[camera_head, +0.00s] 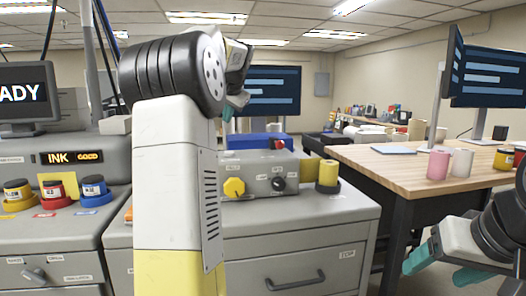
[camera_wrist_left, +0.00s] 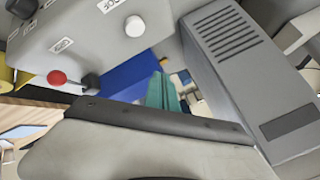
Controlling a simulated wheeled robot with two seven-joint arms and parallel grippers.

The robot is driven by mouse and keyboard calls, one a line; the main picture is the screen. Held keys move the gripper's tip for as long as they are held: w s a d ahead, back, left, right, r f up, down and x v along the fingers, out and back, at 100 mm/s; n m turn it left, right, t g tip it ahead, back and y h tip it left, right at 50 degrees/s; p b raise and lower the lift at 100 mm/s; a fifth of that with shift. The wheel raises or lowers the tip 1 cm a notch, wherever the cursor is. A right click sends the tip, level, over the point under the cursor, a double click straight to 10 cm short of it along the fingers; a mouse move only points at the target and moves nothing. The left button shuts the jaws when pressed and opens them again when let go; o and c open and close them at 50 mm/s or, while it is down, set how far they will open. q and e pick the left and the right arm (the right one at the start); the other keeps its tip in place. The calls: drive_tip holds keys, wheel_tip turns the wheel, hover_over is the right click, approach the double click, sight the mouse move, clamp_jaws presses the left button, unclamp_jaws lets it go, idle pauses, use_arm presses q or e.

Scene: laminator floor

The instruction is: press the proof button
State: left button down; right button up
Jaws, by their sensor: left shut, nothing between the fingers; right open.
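In the left wrist view, a round white button (camera_wrist_left: 134,26) sits on a grey control box (camera_wrist_left: 85,32), beside a partly cut-off label that seems to read PROOF. In the head view the grey control box (camera_head: 259,166) stands on a cabinet, and I cannot make out the white button there. My left gripper (camera_head: 229,111) is shut and empty, raised behind my forearm, above the box's far side; its teal fingers show in the left wrist view (camera_wrist_left: 164,92), apart from the button. My right gripper (camera_head: 444,266) is open and empty at the lower right.
A yellow knob (camera_head: 234,187) and a black knob (camera_head: 278,184) are on the box front. A red-topped lever (camera_wrist_left: 57,77) juts from the box. A blue case (camera_head: 258,141) lies behind it. A wooden table (camera_head: 400,165) with rolls stands right. Ink jars (camera_head: 58,190) stand left.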

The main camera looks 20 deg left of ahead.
sight(230, 152)
use_arm(q)
drive_tip(key=shift+w+r, duration=0.1)
drive_tip(key=shift+w, duration=0.35)
drive_tip(key=shift+f, duration=4.4)
drive_tip(key=shift+f, duration=0.1)
drive_tip(key=shift+f, duration=0.35)
drive_tip(key=shift+f, duration=0.55)
drive_tip(key=shift+r, duration=1)
